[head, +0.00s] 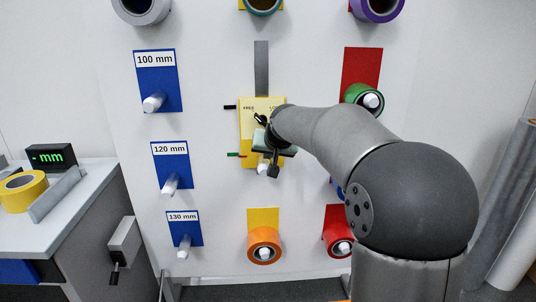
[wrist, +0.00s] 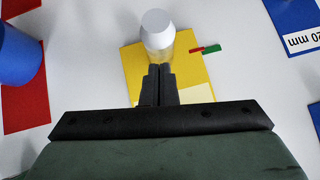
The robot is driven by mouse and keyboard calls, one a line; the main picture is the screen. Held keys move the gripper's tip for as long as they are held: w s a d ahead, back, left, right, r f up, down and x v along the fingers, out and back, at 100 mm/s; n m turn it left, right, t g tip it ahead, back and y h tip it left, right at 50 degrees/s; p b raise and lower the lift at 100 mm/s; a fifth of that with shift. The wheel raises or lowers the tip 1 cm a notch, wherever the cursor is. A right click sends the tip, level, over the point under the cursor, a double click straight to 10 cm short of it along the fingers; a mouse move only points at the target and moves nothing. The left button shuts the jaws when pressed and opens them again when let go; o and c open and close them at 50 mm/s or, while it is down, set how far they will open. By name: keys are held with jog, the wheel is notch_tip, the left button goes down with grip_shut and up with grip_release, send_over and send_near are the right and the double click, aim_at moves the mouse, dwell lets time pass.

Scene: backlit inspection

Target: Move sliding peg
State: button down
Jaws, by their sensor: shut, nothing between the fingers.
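The sliding peg (head: 262,169) is a white-tipped cylinder at the lower part of the yellow plate (head: 247,150) in the middle column of the board. In the wrist view the peg (wrist: 157,32) sticks out toward the camera with a pale grey cap. The yellow plate (wrist: 194,80) is behind it. My gripper (head: 272,171) is in front of the plate, beside the peg. In the wrist view my gripper (wrist: 159,70) has its two dark fingers together, with the tips close to the peg's shaft. Whether they touch it I cannot tell.
A grey vertical strip (head: 261,68) is above the plate. Blue pegs panels such as the 120 mm one (head: 170,158) stand left; a green roll (head: 362,99) hangs right and an orange roll (head: 264,246) below. A red and green marker (wrist: 209,49) sits at the plate's edge.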

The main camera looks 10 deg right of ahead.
jog(key=w+r+p+v, duration=0.1)
jog(key=v, duration=1)
jog(key=s+f+n+g+p, duration=0.1)
jog(key=s+p, duration=0.4)
jog(key=s, duration=0.6)
jog(key=s+a+f+n+g+p, duration=0.1)
jog(key=s+f+g+p, duration=0.2)
jog(key=s, duration=0.8)
jog(key=s+a+f+n+g+p, duration=0.1)
jog(key=s+g+p, duration=0.3)
jog(key=s+p, duration=0.5)
jog(key=s+f, duration=0.1)
jog(key=s, duration=0.1)
jog(key=shift+s+a+f+g, duration=0.15)
jog(key=shift+s+a+g, duration=0.05)
jog(key=shift+s+g, duration=0.2)
